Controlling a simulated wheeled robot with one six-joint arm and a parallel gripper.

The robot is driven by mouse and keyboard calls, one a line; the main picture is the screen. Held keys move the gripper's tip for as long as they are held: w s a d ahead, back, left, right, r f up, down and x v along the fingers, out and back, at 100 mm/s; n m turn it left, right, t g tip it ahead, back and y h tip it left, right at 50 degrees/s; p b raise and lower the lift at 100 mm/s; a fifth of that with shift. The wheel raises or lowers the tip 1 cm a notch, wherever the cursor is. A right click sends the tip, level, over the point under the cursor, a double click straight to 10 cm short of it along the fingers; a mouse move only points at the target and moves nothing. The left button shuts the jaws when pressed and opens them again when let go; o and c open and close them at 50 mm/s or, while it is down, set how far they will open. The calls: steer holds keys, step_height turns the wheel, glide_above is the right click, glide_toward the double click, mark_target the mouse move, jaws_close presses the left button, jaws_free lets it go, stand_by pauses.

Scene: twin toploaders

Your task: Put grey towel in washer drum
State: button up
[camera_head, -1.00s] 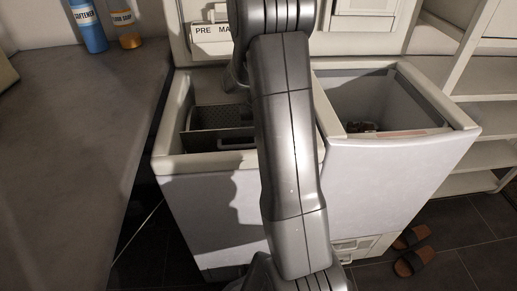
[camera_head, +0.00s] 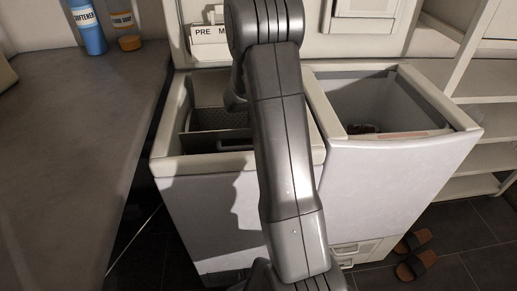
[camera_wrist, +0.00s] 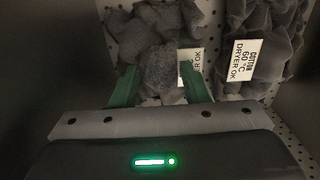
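In the wrist view, my gripper (camera_wrist: 158,82) has green fingers pointing down among grey cloth in a space with perforated walls. Grey cloth (camera_wrist: 163,65) fills the gap between the fingers; a white label partly shows behind the right finger. Whether the fingers press on the cloth is unclear. A second crumpled grey cloth (camera_wrist: 262,18) lies to the right, with a label reading "60 °C DRYER OK". In the head view, my arm hides the gripper and reaches toward the left toploader (camera_head: 181,165), whose open top shows a perforated surface.
The right toploader (camera_head: 385,175) is also open, with a small dark item inside. Shelves (camera_head: 490,130) stand at right. Brown slippers (camera_head: 416,264) lie on the floor.

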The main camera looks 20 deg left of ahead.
step_height(320, 180, up, 12)
steer(key=p, duration=0.2)
steer(key=shift+r+p, duration=0.15)
steer(key=shift+p, duration=0.15)
